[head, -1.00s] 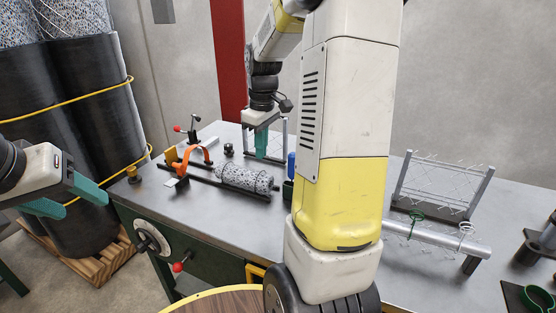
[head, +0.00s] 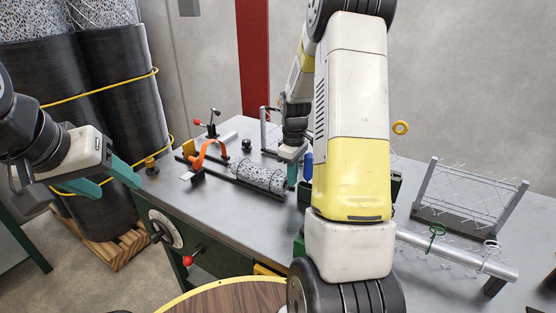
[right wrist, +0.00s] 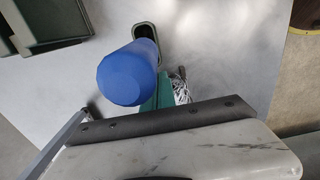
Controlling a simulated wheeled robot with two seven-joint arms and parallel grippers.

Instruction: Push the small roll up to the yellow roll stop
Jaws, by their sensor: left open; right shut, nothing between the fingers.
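The small roll (head: 258,175), a grey speckled mesh cylinder, lies on dark rails on the bench. The yellow roll stop (head: 188,148) is at the rails' far left end, with a gap between it and the roll. My right gripper (head: 292,176) is shut and empty, pointing down at the roll's right end; I cannot tell whether it touches. In the right wrist view its teal fingers (right wrist: 160,96) are beside a sliver of the speckled roll (right wrist: 181,90), partly hidden behind my gripper body. My left gripper (head: 120,189) is open and empty, left of the bench.
A blue handle (right wrist: 128,73) stands close to my right fingers. A wire rack (head: 470,195) and a grey tube (head: 455,254) are at the right. Large black rolls (head: 110,90) stand beyond my left gripper.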

